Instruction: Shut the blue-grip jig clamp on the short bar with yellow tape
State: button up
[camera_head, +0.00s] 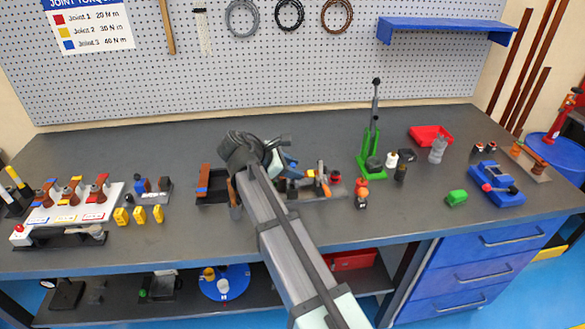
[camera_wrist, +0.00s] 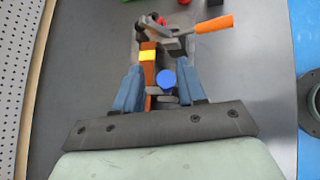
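My gripper (camera_wrist: 163,90) is open, its two blue fingers spread wide apart in the wrist view. The round blue grip (camera_wrist: 167,79) of the jig clamp shows end-on between the fingers, pointing towards the camera, with a gap on each side. The short copper bar with yellow tape (camera_wrist: 148,56) lies beside it, running up the picture past the left finger. A second clamp with an orange grip (camera_wrist: 214,23) is further up, its handle swung out to the right. In the head view my gripper (camera_head: 283,163) is over the jig and hides the blue grip.
The jig's orange grip (camera_head: 325,186) shows right of my arm. A green press (camera_head: 372,160) and several small bottles stand to its right. Yellow blocks (camera_head: 139,215) and a white rack stand at left. A dark block with a copper piece (camera_head: 212,184) is close by.

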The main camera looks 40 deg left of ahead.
jog(key=shift+s, duration=0.1)
jog(key=v, duration=1.3)
jog(key=shift+s+a+r, duration=0.15)
jog(key=shift+s+r, duration=0.05)
jog(key=shift+r, duration=0.05)
jog(key=shift+w, duration=0.1)
